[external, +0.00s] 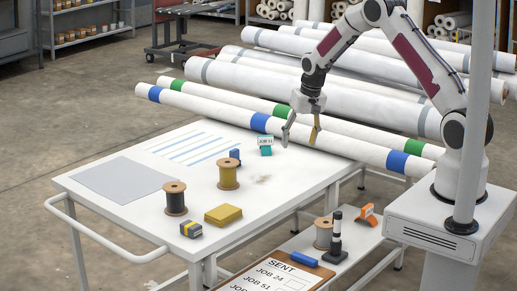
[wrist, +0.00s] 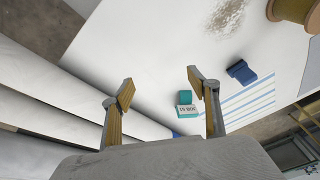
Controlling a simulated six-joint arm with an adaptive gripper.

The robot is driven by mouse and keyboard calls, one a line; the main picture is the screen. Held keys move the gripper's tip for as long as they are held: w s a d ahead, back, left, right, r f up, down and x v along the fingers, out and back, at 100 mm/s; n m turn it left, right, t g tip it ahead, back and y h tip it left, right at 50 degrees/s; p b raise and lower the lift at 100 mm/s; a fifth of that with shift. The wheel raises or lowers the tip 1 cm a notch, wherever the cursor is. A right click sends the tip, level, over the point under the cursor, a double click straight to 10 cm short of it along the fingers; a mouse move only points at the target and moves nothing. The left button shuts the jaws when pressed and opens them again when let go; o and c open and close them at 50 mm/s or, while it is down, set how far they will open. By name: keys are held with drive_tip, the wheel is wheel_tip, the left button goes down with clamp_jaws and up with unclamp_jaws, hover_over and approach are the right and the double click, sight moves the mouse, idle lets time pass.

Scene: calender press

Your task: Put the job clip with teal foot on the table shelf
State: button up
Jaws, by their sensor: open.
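The job clip with teal foot (external: 265,146) stands on the white table top near its back edge, beside the long rolls. It has a white label with dark lettering. In the wrist view the clip (wrist: 185,99) lies between my fingers' lines, nearer the right finger and below it on the table. My gripper (external: 300,137) is open and empty, above the table's back right part and to the right of the clip. Its two fingers also show in the wrist view (wrist: 160,85). The table shelf (external: 376,236) is the lower white surface at the front right.
A blue clip (external: 235,158), yellow spool (external: 228,174), dark spool (external: 175,198), yellow block (external: 223,214) and grey-yellow clip (external: 191,230) are on the table. The shelf holds a tan spool (external: 323,233), black stamp-like item (external: 336,238), orange clip (external: 366,214) and clipboard (external: 262,280).

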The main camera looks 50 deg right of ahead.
drive_tip(key=shift+m+t, duration=0.5)
drive_tip(key=shift+t, duration=0.1)
drive_tip(key=w, duration=0.1)
drive_tip(key=w+d+f, duration=0.1)
drive_tip(key=w, duration=0.1)
drive_tip(key=w+f, duration=0.1)
drive_tip(key=w, duration=0.1)
drive_tip(key=shift+w+d, duration=0.25)
drive_tip(key=shift+d, duration=0.15)
drive_tip(key=t, duration=0.2)
approach(268, 136)
wheel_tip(268, 136, down, 3)
drive_tip(key=shift+w+r+m+h, duration=0.1)
drive_tip(key=shift+w+m+h, duration=0.3)
drive_tip(key=shift+w+m, duration=0.35)
drive_tip(key=shift+x, duration=1.3)
drive_tip(key=shift+w, duration=0.1)
